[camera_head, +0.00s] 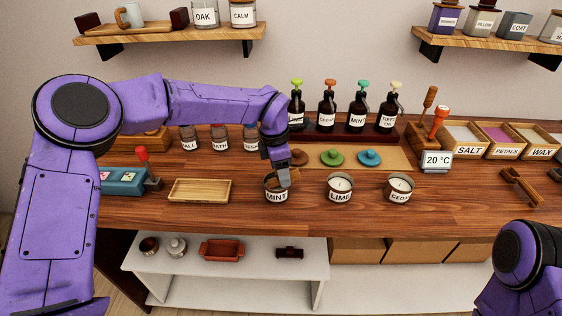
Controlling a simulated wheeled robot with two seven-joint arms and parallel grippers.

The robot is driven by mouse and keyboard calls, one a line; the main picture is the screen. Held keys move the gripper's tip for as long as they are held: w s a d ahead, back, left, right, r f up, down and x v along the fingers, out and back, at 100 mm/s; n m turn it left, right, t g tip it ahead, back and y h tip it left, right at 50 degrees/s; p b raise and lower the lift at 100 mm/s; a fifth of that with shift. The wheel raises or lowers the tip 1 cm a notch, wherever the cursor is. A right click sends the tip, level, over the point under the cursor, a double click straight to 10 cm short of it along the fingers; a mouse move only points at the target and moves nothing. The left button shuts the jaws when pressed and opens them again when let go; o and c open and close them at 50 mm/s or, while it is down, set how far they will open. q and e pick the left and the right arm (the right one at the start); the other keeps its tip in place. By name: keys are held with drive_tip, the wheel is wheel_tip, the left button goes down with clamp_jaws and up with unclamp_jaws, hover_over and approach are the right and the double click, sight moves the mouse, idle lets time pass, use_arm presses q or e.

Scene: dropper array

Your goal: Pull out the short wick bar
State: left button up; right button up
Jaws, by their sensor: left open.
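A tin labelled MINT (276,196) stands on the wooden counter (300,222). Two similar tins, LIME (340,197) and a CEDAR-like label (399,196), stand to its right with pale wax inside. My left gripper (284,172) points down at the MINT tin's top, open. Small brown wooden pieces show at that tin's mouth, close to the fingers. I cannot tell which is the short wick bar, or whether the fingers touch it. The gripper hides part of the tin's inside. My right gripper is out of view; only part of that arm shows at lower right.
Round lids (332,157) lie on a mat behind the tins. Dark dropper bottles (327,112) stand behind them. An empty wooden tray (200,190) lies to the left. A 20 °C display (437,161) stands to the right. The counter's front strip is clear.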

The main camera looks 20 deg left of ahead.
use_arm(q)
drive_tip(key=c, duration=1)
clamp_jaws()
drive_tip(key=shift+r+p, duration=0.65)
drive_tip(key=shift+p, duration=0.05)
drive_tip(key=shift+r+p, duration=1.9)
drive_tip(key=shift+r, duration=0.15)
